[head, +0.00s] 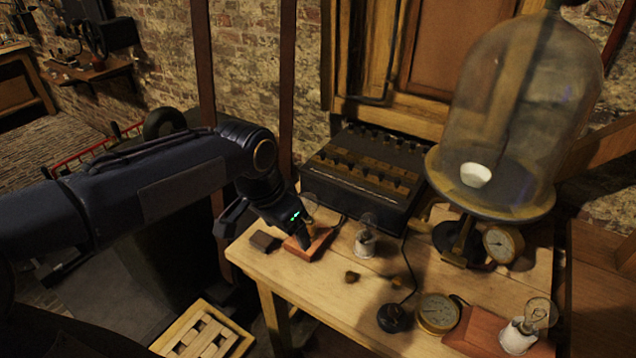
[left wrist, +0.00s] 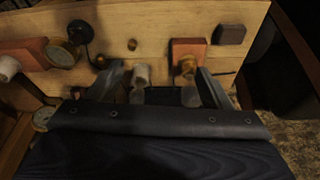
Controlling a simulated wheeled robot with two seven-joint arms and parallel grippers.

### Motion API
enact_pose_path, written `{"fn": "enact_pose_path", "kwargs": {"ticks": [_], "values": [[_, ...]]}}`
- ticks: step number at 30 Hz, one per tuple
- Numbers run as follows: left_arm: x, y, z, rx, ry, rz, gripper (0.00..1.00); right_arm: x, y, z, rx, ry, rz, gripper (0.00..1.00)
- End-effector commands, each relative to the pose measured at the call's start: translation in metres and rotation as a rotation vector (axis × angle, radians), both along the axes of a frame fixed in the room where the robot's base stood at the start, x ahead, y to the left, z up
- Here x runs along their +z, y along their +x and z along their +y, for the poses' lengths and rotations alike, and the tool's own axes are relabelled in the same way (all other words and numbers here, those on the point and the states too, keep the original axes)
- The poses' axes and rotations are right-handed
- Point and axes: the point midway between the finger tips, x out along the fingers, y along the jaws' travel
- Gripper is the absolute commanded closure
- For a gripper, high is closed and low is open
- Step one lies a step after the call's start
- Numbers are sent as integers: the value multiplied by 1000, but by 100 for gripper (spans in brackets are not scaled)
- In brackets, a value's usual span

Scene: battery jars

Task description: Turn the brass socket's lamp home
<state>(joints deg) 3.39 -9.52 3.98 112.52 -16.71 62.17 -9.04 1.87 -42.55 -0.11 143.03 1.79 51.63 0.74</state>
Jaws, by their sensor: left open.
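The brass socket (left wrist: 187,67) stands on a red-brown wooden base (head: 318,243) near the table's left end. Its glass lamp (head: 310,205) shows faintly beside my left gripper, which partly hides the socket in the head view. My left gripper (head: 307,232) reaches down over the base. In the left wrist view, my left gripper (left wrist: 160,70) is open, with one finger close to the brass socket and the other farther off past a white socket (left wrist: 142,74). I cannot tell whether the near finger touches. My right gripper is in neither view.
The white socket with a clear lamp (head: 366,241) stands close to the right. A dark block (head: 265,241) lies left of the base. Behind is a black switch box (head: 366,175). Dials, a black knob (head: 394,318), another lamp (head: 520,335) and a glass bell jar (head: 530,100) stand right.

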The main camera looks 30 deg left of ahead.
Motion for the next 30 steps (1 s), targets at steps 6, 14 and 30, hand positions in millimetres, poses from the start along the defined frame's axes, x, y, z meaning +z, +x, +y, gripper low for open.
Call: {"fn": "enact_pose_path", "kwargs": {"ticks": [6, 14, 30], "values": [[-21, 102, 26, -187, 201, 120, 27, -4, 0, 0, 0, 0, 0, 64], [-44, 151, 37, -271, 295, 181, 27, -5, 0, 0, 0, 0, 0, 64], [-111, 159, 49, -275, 297, 183, 27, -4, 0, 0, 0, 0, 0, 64]]}}
